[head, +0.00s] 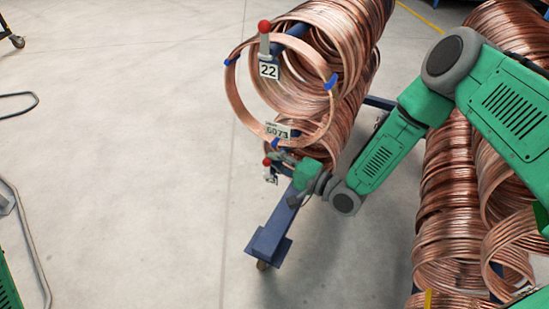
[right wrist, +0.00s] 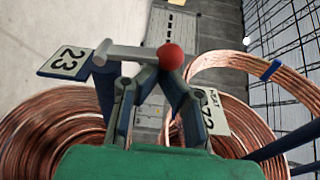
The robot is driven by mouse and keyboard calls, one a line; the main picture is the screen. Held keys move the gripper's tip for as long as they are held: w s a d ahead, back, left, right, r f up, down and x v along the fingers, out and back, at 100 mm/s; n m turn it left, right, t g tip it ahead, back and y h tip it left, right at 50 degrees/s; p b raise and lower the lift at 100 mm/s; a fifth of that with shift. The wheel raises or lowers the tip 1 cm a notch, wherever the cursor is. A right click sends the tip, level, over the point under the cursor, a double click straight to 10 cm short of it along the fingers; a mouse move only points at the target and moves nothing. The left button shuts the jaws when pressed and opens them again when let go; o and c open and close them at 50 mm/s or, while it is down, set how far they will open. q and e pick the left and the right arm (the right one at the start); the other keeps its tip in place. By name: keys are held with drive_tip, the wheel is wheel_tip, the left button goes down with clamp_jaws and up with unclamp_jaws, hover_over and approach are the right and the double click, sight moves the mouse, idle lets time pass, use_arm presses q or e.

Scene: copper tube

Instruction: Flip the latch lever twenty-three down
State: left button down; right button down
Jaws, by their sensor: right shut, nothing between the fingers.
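The latch lever by the plate marked 23 (right wrist: 66,60) shows in the right wrist view as a grey bar (right wrist: 130,52) with a red ball knob (right wrist: 171,56). The bar runs sideways from the blue post to the knob. My right gripper (right wrist: 160,78) is shut and empty, its fingertips right at the knob; I cannot tell whether they touch it. In the head view the red knob (head: 267,162) shows just left of my right gripper (head: 278,157), which partly hides the lever and its plate. My left gripper is out of view.
Above is lever 22 (head: 264,40), upright with a red knob, by its plate (head: 268,70). A copper coil ring with a tag (head: 277,130) hangs close above my right gripper. More copper coils (head: 440,220) stand at the right. The floor (head: 130,130) at left is mostly clear.

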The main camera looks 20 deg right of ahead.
drive_tip(key=n, duration=0.1)
drive_tip(key=s+a+n, duration=0.1)
drive_tip(key=n, duration=0.1)
drive_tip(key=shift+a+r, duration=0.1)
drive_tip(key=shift+r, duration=0.05)
drive_tip(key=n, duration=0.1)
drive_tip(key=s+a+n, duration=0.1)
drive_tip(key=n, duration=0.1)
drive_tip(key=shift+y+p, duration=0.3)
drive_tip(key=shift+p, duration=0.1)
drive_tip(key=n, duration=0.2)
drive_tip(key=s+a+n, duration=0.1)
drive_tip(key=n, duration=0.1)
drive_tip(key=f+n+y, duration=0.1)
drive_tip(key=shift+s+a+f+n, duration=0.1)
drive_tip(key=shift+s+a+n, duration=0.15)
drive_tip(key=shift+n, duration=0.15)
drive_tip(key=v, duration=1.2)
drive_tip(key=shift+f, duration=0.25)
